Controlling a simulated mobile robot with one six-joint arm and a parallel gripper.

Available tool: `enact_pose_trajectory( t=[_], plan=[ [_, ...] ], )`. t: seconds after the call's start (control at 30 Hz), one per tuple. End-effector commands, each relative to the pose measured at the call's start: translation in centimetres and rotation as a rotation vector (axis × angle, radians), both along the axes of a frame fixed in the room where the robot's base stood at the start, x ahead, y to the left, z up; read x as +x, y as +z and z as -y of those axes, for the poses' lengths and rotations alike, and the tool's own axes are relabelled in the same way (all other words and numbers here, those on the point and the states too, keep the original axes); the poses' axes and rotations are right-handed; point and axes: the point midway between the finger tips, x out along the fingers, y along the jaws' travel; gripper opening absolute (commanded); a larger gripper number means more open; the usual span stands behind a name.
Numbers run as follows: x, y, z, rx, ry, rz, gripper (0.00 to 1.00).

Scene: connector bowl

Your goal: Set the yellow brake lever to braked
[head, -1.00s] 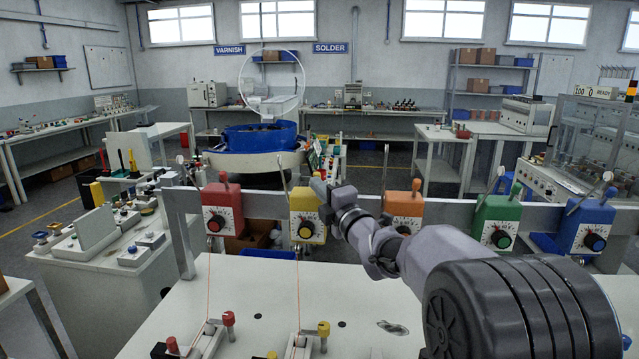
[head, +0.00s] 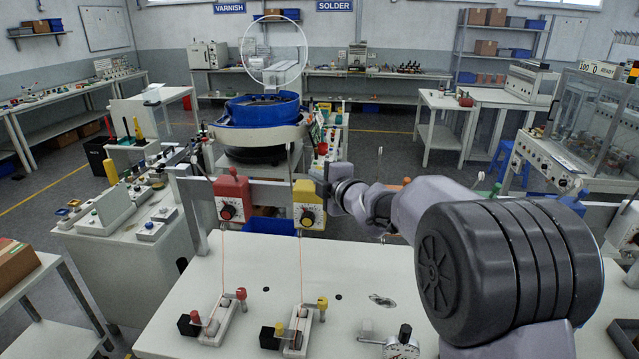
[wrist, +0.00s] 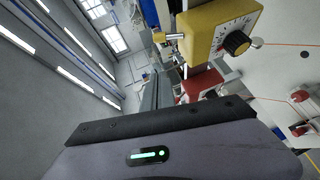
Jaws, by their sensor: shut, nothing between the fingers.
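The yellow brake unit (head: 307,205) hangs on the rail, second from the left, with a black dial on its front. In the wrist view the yellow unit (wrist: 210,28) is at the top right. A short lever with a yellow cylindrical knob (wrist: 170,37) sticks out from it on a metal stem. My gripper (head: 321,180) is at the upper right of the yellow unit and hides the lever in the head view. In the wrist view my gripper's fingers (wrist: 158,92) are shut and empty, below the yellow knob with a gap in the picture. I cannot tell depth.
A red unit (head: 231,198) hangs left of the yellow one; further units are mostly behind my arm. Thin wires run down to fixtures with a red knob (head: 241,294) and a yellow knob (head: 322,302) on the white table (head: 258,260). The table between rail and fixtures is mostly clear.

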Motion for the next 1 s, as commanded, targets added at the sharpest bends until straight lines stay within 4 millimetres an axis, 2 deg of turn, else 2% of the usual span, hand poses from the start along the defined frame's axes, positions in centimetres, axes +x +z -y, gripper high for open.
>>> enact_pose_trajectory(
  t=[0.2, 0.4, 0.83, 0.87, 0.93, 0.97, 1.0],
  plan=[
    [-4.0, 2.1, 2.9, 0.001, -0.002, 0.003, 0.0],
    [-6.2, 3.0, 4.4, 0.0, -0.001, 0.004, 0.0],
    [-6.8, 3.2, 5.1, 0.011, -0.019, -0.007, 0.0],
    [-7.0, 3.2, 5.8, 0.03, -0.051, -0.023, 0.0],
    [-8.5, 3.0, 9.1, 0.13, -0.202, -0.108, 0.0],
    [-9.7, 2.7, 11.2, 0.2, -0.296, -0.164, 0.0],
    [-12.1, 1.8, 14.1, 0.314, -0.437, -0.252, 0.0]
  ],
)
